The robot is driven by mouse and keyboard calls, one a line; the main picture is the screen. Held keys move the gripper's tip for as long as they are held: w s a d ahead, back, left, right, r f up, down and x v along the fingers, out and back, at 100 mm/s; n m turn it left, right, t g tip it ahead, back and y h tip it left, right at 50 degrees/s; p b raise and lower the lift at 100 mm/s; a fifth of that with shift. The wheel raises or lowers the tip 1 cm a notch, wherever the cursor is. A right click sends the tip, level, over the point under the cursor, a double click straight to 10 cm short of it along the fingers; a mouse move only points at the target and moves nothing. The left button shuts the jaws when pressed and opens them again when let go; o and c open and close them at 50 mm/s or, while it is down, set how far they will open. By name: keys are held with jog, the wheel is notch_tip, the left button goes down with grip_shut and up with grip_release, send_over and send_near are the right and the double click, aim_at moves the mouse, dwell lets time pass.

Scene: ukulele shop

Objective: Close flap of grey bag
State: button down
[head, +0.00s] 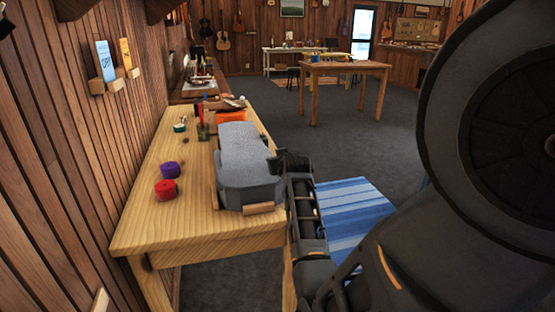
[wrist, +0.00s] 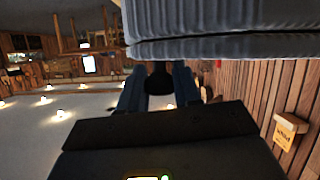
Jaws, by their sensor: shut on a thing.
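The grey bag (head: 248,150) lies on the wooden workbench, its ribbed grey top facing up. Its top looks nearly level in the head view. In the wrist view the bag (wrist: 225,22) fills the upper part, with a dark seam between two grey layers. My gripper (head: 284,161) is at the bag's right edge. In the wrist view my gripper (wrist: 158,82) is shut on a small dark tab at the edge of the bag's flap. The exact grip is partly hidden by the fingers.
The workbench (head: 190,232) also holds a red roll (head: 165,190), a purple roll (head: 169,170) and an orange item (head: 231,116) behind the bag. Small wooden blocks (head: 258,209) stand against the bag. A plank wall is at left; a blue striped rug (head: 350,212) lies right.

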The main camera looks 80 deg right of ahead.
jog(key=shift+f, duration=0.2)
jog(key=c, duration=0.8)
grip_release()
jog(key=shift+w, duration=0.1)
jog(key=shift+a, duration=0.15)
jog(key=v, duration=0.7)
jog(key=shift+s+r, duration=0.25)
jog(key=shift+r, duration=0.05)
jog(key=shift+a, duration=0.2)
